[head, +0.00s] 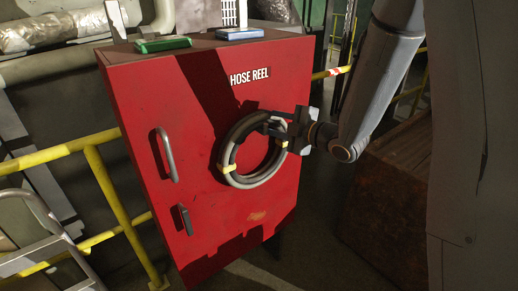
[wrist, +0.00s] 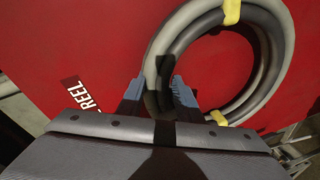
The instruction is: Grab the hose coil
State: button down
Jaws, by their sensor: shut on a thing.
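The hose coil (head: 231,157) is a grey-black ring of hose with yellow ties, against the front of the red cabinet marked HOSE REEL. It also shows in the wrist view (wrist: 263,79), where it fills the upper right. My gripper (head: 271,126) reaches in from the right at the coil's upper right side. In the wrist view my gripper (wrist: 155,95) has its two fingers on either side of the hose, shut on it. Whether the coil touches the cabinet or a hook behind it is hidden.
The red cabinet (head: 215,85) has a bar handle (head: 166,155) and a latch (head: 185,219) left of the coil. A green case (head: 163,44) and a blue case (head: 239,34) lie on top. Yellow rails (head: 111,195) stand at left. A brown crate (head: 390,190) stands at right.

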jog(key=shift+r, duration=0.2)
jog(key=shift+s+d+r+b, duration=0.1)
jog(key=shift+r+b, duration=0.4)
jog(key=shift+b, duration=0.05)
jog(key=shift+r+b, duration=0.7)
jog(key=shift+r, duration=2.15)
jog(key=s+a+f+b+v, duration=0.1)
jog(key=f+v, duration=0.1)
jog(key=v, duration=1.2)
jog(key=shift+s, duration=0.3)
jog(key=shift+s+d+p, duration=0.1)
jog(key=shift+s+p, duration=0.1)
jog(key=shift+p, duration=0.85)
